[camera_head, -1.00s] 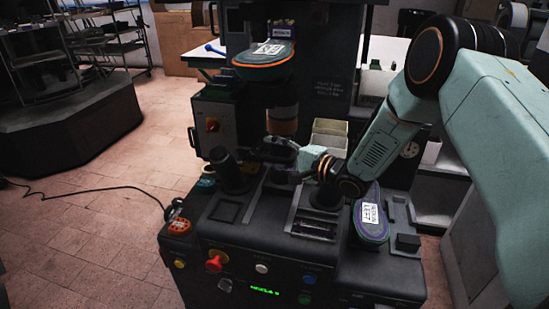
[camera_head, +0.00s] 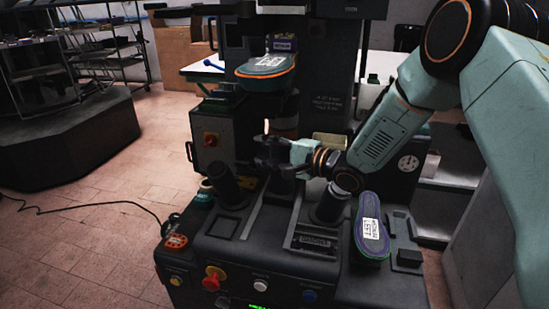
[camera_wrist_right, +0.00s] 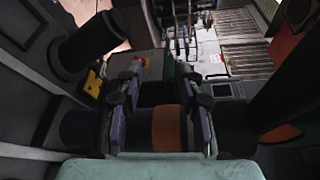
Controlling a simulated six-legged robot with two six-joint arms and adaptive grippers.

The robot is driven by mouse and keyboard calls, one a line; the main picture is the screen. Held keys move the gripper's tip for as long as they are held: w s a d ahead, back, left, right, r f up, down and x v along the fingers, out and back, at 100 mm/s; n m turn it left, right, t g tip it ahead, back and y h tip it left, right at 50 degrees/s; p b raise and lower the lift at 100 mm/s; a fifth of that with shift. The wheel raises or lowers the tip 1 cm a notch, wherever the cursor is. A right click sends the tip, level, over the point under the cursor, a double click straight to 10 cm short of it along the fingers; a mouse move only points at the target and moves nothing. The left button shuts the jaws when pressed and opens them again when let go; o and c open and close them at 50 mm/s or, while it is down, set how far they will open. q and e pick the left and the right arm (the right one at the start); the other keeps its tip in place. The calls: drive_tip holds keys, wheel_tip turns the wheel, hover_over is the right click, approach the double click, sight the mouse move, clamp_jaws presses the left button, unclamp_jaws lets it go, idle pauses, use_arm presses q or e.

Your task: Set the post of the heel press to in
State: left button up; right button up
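The heel press (camera_head: 300,252) is a dark machine with a control front and a tall column behind. A brown, banded cylinder (camera_head: 284,126), which looks like its post, stands below the upper pad. My right gripper (camera_head: 272,150) reaches in from the right, just in front of and below this cylinder and partly hiding it. In the wrist view, the right gripper's fingers (camera_wrist_right: 160,105) are apart, with a dark cylinder with an orange-brown band (camera_wrist_right: 167,128) lying across behind them. I cannot tell whether they touch it. My left gripper is not in view.
Two black upright cylinders (camera_head: 227,185) (camera_head: 330,204) flank the working area. A sole marked LEFT (camera_head: 371,228) lies at the right, and another sole-shaped piece (camera_head: 267,66) is higher up. A grey box with a red knob (camera_head: 210,139) stands left. Open floor lies further left.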

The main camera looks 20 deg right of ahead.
drive_tip(key=s+a+f+m+h+b, duration=0.1)
drive_tip(key=s+a+f+m+b, duration=0.15)
drive_tip(key=a+f, duration=0.6)
drive_tip(key=m+t+h+b, duration=0.35)
drive_tip(key=t+h, duration=0.25)
drive_tip(key=h, duration=0.7)
approach(277, 170)
drive_tip(key=w, duration=0.3)
drive_tip(key=shift+m, duration=0.3)
drive_tip(key=x, duration=0.4)
drive_tip(key=b+x, duration=0.1)
drive_tip(key=x, duration=0.2)
drive_tip(key=shift+d, duration=0.35)
drive_tip(key=shift+w+r, duration=0.15)
drive_tip(key=shift+w, duration=0.1)
